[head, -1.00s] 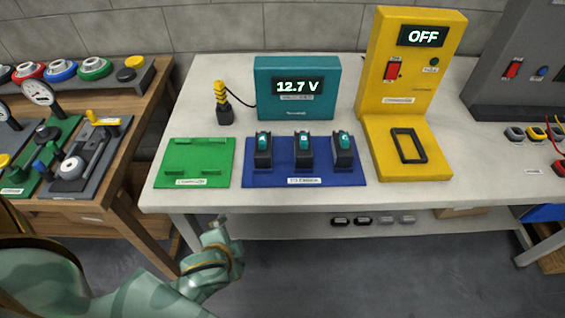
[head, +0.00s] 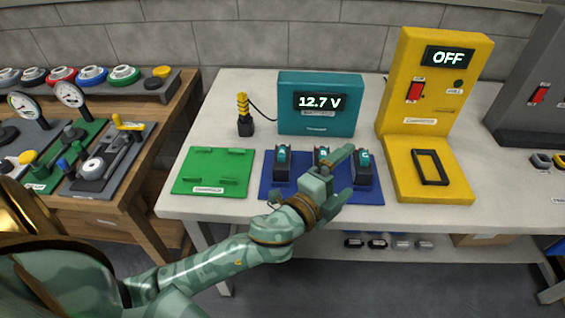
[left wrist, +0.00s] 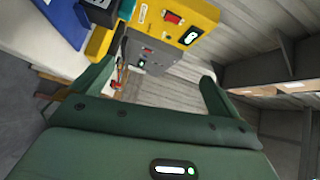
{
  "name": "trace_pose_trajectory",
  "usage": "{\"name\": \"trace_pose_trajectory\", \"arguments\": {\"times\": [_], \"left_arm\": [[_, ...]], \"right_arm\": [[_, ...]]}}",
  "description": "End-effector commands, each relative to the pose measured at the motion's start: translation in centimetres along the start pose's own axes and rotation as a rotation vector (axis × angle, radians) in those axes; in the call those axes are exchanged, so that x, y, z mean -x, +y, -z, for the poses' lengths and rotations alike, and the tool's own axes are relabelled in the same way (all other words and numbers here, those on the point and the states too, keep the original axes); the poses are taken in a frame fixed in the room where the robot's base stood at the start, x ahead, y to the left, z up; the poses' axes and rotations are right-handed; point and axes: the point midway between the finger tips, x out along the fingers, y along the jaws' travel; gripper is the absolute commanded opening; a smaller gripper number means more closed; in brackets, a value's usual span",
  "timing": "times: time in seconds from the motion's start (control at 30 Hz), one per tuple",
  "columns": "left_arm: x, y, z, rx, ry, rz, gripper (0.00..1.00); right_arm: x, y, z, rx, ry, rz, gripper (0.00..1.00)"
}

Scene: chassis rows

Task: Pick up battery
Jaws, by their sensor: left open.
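Three dark batteries with teal tops stand upright on a blue mat (head: 277,192). The left battery (head: 282,166) and the right battery (head: 363,170) show in the head view. The middle battery (head: 321,154) is mostly hidden behind my left gripper (head: 350,172). That gripper is open, with its jaws spread toward the right battery; whether it touches a battery cannot be told. In the left wrist view, the open fingers (left wrist: 157,80) have nothing between them, and part of the blue mat (left wrist: 65,18) shows at top left. My right gripper is not in view.
A green mat (head: 213,172) lies empty at left. Behind stand a teal meter (head: 318,123) reading 12.7 V and a black-and-yellow probe (head: 243,115) on a cable. A yellow device (head: 405,105) reading OFF, with a black rectangular frame on its base, stands at right.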

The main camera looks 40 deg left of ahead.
Motion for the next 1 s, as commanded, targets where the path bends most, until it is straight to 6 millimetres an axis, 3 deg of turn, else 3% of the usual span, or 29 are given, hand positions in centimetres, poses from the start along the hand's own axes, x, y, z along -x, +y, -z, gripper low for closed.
{"name": "trace_pose_trajectory", "arguments": {"times": [0.1,0.17,0.23,0.3,0.37,0.47,0.6,0.7,0.8,0.87,1.0], "left_arm": [[-2.9,-4.9,6.5,-0.293,0.343,0.216,1.00],[-3.2,-6.2,10.0,-0.499,0.556,0.320,1.00],[-2.9,-6.1,12.8,-0.765,0.806,0.403,1.00],[-2.5,-4.6,13.2,-1.037,1.041,0.425,1.00],[-2.4,-3.1,11.4,-1.268,1.225,0.388,1.00],[-2.9,-1.8,4.7,-1.609,1.483,0.197,1.00],[-2.9,-4.4,-7.2,-1.877,1.677,-0.240,1.00],[-1.9,-7.7,-13.4,-1.919,1.711,-0.518,1.00],[-0.9,-10.0,-16.8,-1.908,1.709,-0.691,1.00],[-0.5,-10.6,-17.8,-1.899,1.707,-0.743,1.00],[-0.3,-8.8,-18.6,-1.886,1.712,-0.775,1.00]], "right_arm": [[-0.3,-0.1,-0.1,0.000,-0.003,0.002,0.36],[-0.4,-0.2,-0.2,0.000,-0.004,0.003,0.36],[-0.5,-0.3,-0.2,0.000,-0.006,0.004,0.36],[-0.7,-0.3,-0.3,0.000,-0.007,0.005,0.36],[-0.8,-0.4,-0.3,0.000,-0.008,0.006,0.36],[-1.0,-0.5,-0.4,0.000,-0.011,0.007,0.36],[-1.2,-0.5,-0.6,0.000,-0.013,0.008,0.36],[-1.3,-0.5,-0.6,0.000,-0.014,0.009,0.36],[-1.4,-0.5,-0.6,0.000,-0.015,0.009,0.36],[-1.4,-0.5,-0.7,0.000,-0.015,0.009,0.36],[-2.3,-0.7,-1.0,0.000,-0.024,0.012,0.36]]}}
